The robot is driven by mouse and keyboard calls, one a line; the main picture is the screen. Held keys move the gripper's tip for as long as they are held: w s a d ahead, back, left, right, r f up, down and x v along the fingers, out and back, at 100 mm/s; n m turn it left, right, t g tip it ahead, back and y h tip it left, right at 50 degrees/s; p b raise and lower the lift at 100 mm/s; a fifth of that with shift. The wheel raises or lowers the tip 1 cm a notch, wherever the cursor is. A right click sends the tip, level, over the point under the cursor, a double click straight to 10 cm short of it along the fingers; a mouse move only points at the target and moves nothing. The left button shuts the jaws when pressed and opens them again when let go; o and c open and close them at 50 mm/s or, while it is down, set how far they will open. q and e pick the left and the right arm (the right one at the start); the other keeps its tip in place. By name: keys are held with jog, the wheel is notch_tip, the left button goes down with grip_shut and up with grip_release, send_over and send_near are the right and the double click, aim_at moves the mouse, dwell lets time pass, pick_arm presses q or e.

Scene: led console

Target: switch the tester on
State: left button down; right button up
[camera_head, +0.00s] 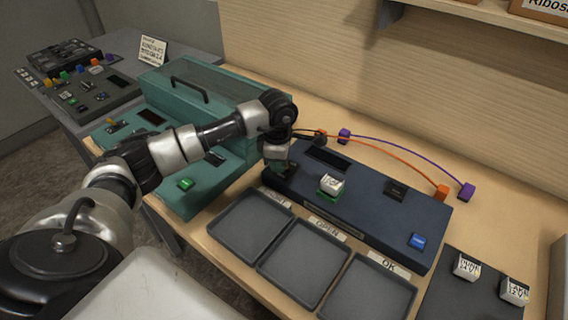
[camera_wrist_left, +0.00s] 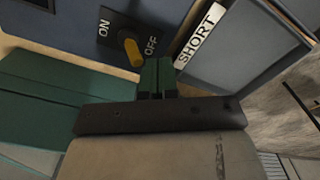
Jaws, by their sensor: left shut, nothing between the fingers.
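The tester, a dark blue box (camera_head: 385,217), lies on the wooden table with a dark display, a blue button and a white-topped block on a green base. Its left end is partly hidden by my left arm. In the left wrist view, its black switch plate (camera_wrist_left: 122,36) reads ON and OFF, and its orange lever (camera_wrist_left: 133,52) leans nearer the OFF side. My left gripper (camera_head: 279,170) is at the tester's left end. Its dark green fingertips (camera_wrist_left: 157,68) are shut and empty, just beside the lever; I cannot tell if they touch. My right gripper is out of view.
Three grey trays (camera_head: 302,262) line the front edge, with labels including SHORT and OK. A teal machine (camera_head: 185,125) stands to the left. Orange and purple leads (camera_head: 405,153) arc behind the tester. A dark mat (camera_head: 465,295) with white-topped blocks is at right.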

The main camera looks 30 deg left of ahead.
pick_arm(q)
jog(key=shift+w, duration=0.15)
jog(key=shift+w+b, duration=0.3)
jog(key=shift+w, duration=0.05)
jog(key=shift+w+d, duration=0.1)
jog(key=shift+w, duration=0.1)
jog(key=shift+w+b, duration=0.4)
jog(key=shift+w, duration=0.1)
jog(key=shift+s+r, duration=0.1)
notch_tip(320, 180, up, 7)
jog(key=p, duration=0.4)
jog(key=shift+s, duration=0.4)
dwell(0.5)
